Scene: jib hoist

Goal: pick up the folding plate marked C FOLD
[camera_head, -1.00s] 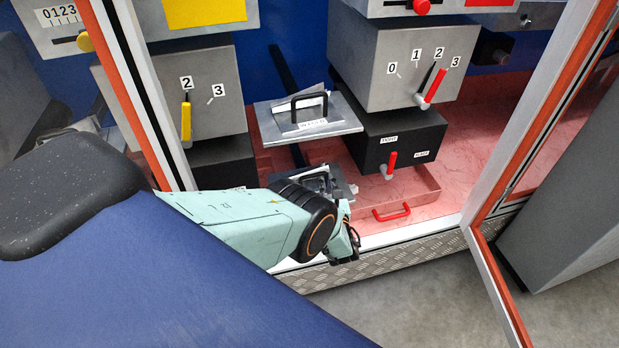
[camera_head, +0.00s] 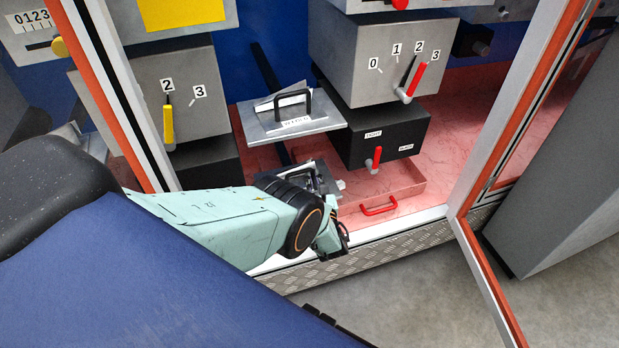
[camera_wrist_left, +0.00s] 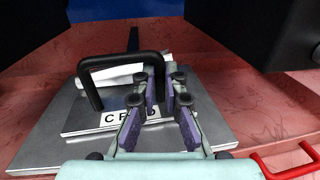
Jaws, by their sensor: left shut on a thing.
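The folding plate marked C FOLD (camera_wrist_left: 60,140) is a grey metal plate with a black arched handle (camera_wrist_left: 88,85). In the left wrist view it fills the middle and left, and my fingers hide part of its label (camera_wrist_left: 112,116). In the head view the plate (camera_head: 335,187) lies low inside the cabinet, partly hidden by my left wrist. My left gripper (camera_wrist_left: 160,108) is shut on the right part of the handle. It also shows in the head view (camera_head: 333,243), though its fingertips are hard to make out there. My right gripper does not show.
Another plate (camera_head: 325,122) with a black handle sits higher behind. A black box with a red lever (camera_head: 375,160) and a grey switch box (camera_head: 345,70) stand to the right. A red tray handle (camera_head: 379,206) is near the sill. An open door frame (camera_head: 475,250) stands at right.

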